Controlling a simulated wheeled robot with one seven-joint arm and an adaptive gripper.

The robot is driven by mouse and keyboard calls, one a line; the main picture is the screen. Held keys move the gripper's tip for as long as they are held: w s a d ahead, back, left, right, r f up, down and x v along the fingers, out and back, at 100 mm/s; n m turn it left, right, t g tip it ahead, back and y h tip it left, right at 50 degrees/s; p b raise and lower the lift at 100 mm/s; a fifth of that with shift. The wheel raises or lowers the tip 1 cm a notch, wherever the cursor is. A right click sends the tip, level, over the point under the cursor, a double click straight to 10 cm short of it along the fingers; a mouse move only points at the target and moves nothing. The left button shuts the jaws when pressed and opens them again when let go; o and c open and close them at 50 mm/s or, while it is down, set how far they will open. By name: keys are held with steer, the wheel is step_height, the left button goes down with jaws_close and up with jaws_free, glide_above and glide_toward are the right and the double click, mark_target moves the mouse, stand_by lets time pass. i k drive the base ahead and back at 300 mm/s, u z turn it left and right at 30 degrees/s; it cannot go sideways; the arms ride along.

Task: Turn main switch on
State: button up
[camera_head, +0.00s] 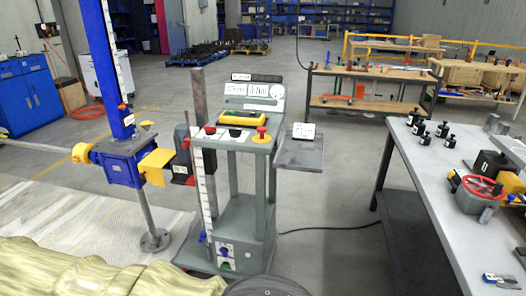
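A grey control stand (233,215) stands in the middle of the view. Its top ledge carries a red knob (210,129), a black knob (235,132) and a red mushroom button (262,131) on a yellow base. Low on its front is a small panel (224,256) with dark, blue and green controls and white labels. I cannot tell which control is the main switch, or its position; the details are too small. My gripper is not in view.
A blue screw jack (122,160) with a yellow coupling stands left of the stand. A grey side shelf (299,152) juts out right. A grey workbench (425,180) with a red handwheel (482,187) fills the right. A cable (330,229) crosses the floor between stand and bench.

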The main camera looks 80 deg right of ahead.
mark_target(209, 130)
steer(key=z, duration=0.9)
steer(key=i, duration=0.7)
steer(key=z, duration=1.75)
